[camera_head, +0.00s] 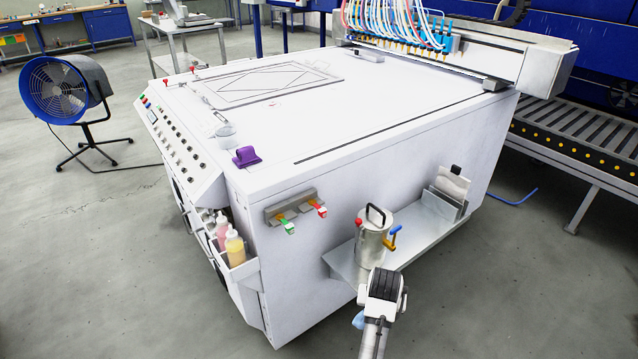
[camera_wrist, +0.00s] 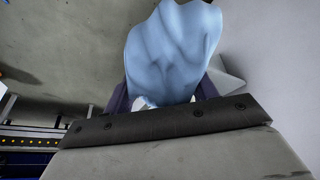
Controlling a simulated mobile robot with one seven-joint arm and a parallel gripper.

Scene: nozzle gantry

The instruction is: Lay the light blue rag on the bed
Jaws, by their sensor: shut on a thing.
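The light blue rag (camera_wrist: 172,50) hangs bunched from my gripper (camera_wrist: 168,100) in the wrist view. The gripper is shut on it, and the cloth hides most of the fingers. In the head view a small bit of the rag (camera_head: 358,320) shows beside my arm, low at the front right, below the side shelf. My gripper itself is hidden there behind my arm. The bed (camera_head: 330,115) is the wide white top of the machine, farther up and to the left of my arm. The rag is apart from it.
A metal shelf (camera_head: 415,235) with a steel can (camera_head: 374,245) juts from the machine's side near my arm. On the bed are a purple object (camera_head: 246,157) and a framed panel (camera_head: 270,84) at the left. A nozzle gantry (camera_head: 450,50) spans the back. Much of the bed's middle is clear.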

